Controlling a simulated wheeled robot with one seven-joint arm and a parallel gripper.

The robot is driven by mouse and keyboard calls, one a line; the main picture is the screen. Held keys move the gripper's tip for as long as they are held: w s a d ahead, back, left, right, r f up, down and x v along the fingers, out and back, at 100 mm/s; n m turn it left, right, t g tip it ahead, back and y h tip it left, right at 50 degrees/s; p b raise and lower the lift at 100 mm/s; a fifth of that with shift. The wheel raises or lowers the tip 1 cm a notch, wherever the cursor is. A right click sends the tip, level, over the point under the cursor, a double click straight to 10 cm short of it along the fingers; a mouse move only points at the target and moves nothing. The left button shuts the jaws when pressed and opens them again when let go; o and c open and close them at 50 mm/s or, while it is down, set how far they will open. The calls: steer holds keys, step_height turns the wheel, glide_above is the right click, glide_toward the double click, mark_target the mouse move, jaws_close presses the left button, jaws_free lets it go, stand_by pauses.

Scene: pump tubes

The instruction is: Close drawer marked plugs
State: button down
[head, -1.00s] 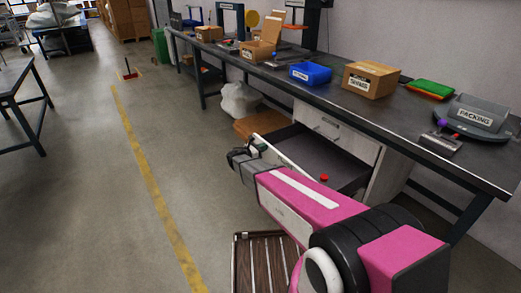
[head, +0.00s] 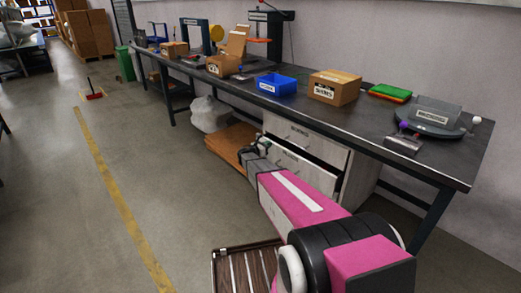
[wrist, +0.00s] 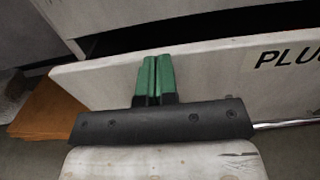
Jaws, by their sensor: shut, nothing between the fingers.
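The white plugs drawer (head: 296,168) is the lower drawer under the workbench, and it stands partly open with a dark gap above its front. In the wrist view its front panel (wrist: 205,85) fills the middle, with a label (wrist: 287,57) reading "PLU" before the edge cuts it off. My gripper (wrist: 153,78) has its green fingers shut together and empty, over the drawer front left of the label. Whether they touch the panel I cannot tell. In the head view my gripper (head: 262,142) is small at the drawer's left side, and my pink arm hides part of the drawer.
A closed upper drawer (head: 300,135) sits above it. The workbench (head: 365,125) carries a blue bin (head: 276,85), cardboard boxes (head: 333,88) and a scale (head: 432,117). A brown box (head: 233,143) and a white bag (head: 209,114) lie left of the drawers.

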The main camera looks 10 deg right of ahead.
mark_target(287, 167)
steer(key=shift+x, duration=1.15)
